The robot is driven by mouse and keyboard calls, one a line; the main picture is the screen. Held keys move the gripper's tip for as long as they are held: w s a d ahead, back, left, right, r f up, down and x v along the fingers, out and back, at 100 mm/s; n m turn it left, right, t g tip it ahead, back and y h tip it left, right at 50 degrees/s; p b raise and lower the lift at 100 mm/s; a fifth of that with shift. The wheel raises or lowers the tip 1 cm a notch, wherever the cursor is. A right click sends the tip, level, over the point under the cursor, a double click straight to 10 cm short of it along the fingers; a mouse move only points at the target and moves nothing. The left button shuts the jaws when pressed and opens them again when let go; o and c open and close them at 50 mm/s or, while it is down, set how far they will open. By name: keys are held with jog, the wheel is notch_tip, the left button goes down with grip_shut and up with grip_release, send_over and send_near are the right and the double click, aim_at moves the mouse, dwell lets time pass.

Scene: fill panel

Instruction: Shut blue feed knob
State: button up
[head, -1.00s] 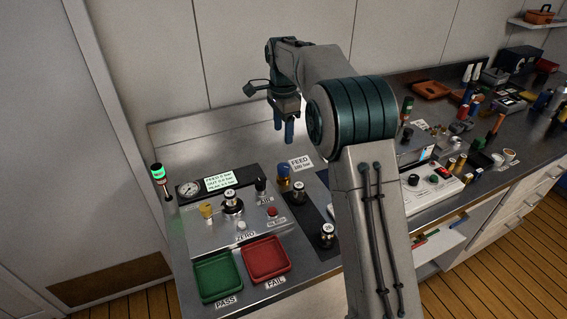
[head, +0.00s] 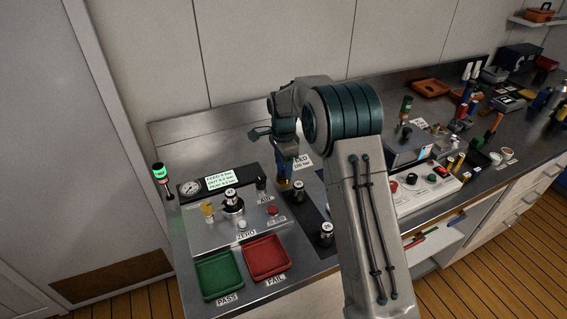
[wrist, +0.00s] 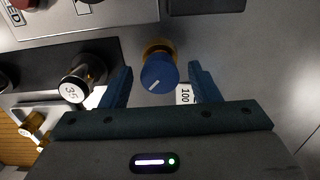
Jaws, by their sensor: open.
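The blue feed knob (wrist: 158,76) has a white pointer line and sits on a brass base, between my open fingers in the wrist view. A gap shows on both sides of it. My gripper (wrist: 160,88) points down over the knob. In the head view my gripper (head: 284,170) is at the knob beside the FEED label (head: 303,161), and its fingers mostly hide the knob.
The panel (head: 200,240) holds a yellow knob, a gauge (head: 190,188) and buttons. Green (head: 219,295) and red (head: 266,279) trays lie in front.

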jog(key=c, duration=1)
